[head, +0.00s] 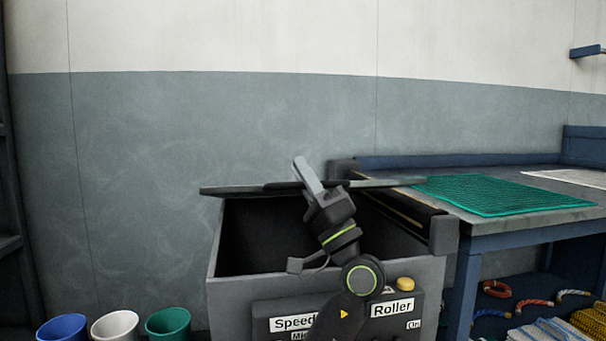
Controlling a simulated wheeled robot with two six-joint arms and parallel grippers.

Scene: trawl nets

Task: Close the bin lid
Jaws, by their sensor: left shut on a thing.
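My left gripper (308,176) reaches up in front of the opening. It is shut on the lid near the middle of its near edge, with a light grey finger sticking up above the lid. My arm hides part of the bin's inside and front. My right gripper is out of view.
A control panel (265,308) labelled "Speed" and "Roller", with a yellow button (405,284), sits before the bin. A workbench (500,226) with a green net (505,195) stands close at right. Blue, white and green buckets (168,322) stand lower left. Ropes (497,289) lie under the bench.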

